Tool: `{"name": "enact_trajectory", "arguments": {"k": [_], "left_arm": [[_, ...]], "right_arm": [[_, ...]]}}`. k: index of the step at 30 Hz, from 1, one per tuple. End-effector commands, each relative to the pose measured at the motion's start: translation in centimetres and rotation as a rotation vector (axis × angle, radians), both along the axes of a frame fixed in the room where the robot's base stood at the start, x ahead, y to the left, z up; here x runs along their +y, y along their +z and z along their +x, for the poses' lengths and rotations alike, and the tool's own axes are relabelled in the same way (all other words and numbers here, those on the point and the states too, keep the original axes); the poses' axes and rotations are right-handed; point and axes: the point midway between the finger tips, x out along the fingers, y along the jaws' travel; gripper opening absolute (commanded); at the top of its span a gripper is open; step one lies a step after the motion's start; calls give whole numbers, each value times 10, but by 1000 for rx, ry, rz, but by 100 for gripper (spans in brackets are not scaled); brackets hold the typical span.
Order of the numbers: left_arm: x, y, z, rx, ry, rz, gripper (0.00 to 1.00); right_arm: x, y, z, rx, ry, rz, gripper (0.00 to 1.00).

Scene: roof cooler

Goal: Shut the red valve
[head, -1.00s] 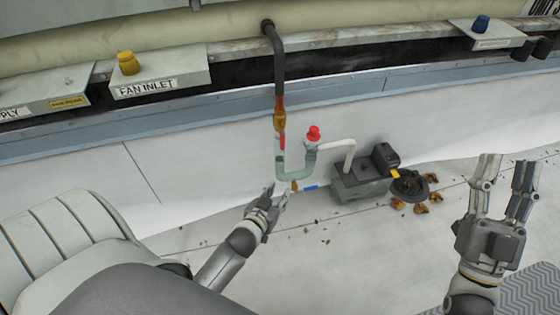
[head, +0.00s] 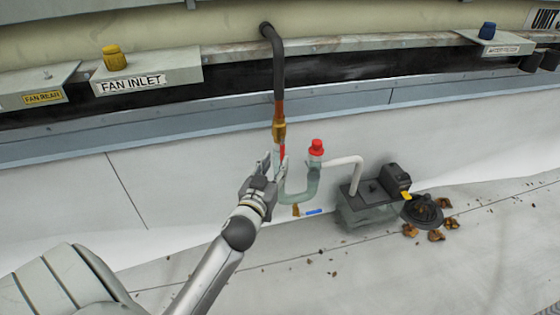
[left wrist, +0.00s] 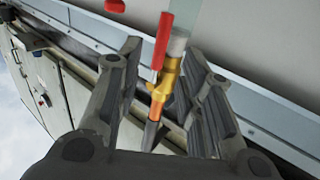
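The red valve handle (head: 282,151) is a narrow red lever beside the brass valve body (head: 279,128) on a vertical pipe. It points down along the pipe in the head view. My left gripper (head: 274,164) is open at the lever's lower end, partly covering it and the clear tube below. In the left wrist view the red handle (left wrist: 162,42) and brass body (left wrist: 166,78) show between the two spread fingers (left wrist: 163,60). I cannot tell whether a finger touches the handle. My right gripper is out of view.
A red cap (head: 316,147) tops the clear U-shaped tube (head: 299,198) just right of the valve. A white hose leads to a grey pump box (head: 368,205). Dry leaves (head: 437,235) lie to the right. A yellow knob (head: 114,58) sits on the FAN INLET box (head: 150,82).

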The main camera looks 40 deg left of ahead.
Motion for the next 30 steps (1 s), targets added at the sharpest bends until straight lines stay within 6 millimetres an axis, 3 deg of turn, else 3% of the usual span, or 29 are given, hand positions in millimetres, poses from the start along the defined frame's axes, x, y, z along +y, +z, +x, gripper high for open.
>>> {"name": "enact_trajectory", "arguments": {"k": [3, 9, 21, 30], "left_arm": [[6, -2, 20, -1, -1, 2, 35], [11, -2, 41, 0, -1, 0, 35], [13, -1, 46, 2, -1, -1, 35], [13, -1, 46, 2, -1, -2, 0]], "right_arm": [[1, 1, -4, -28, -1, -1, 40], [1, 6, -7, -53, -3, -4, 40], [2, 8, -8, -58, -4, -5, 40], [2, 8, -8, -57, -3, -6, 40]]}}
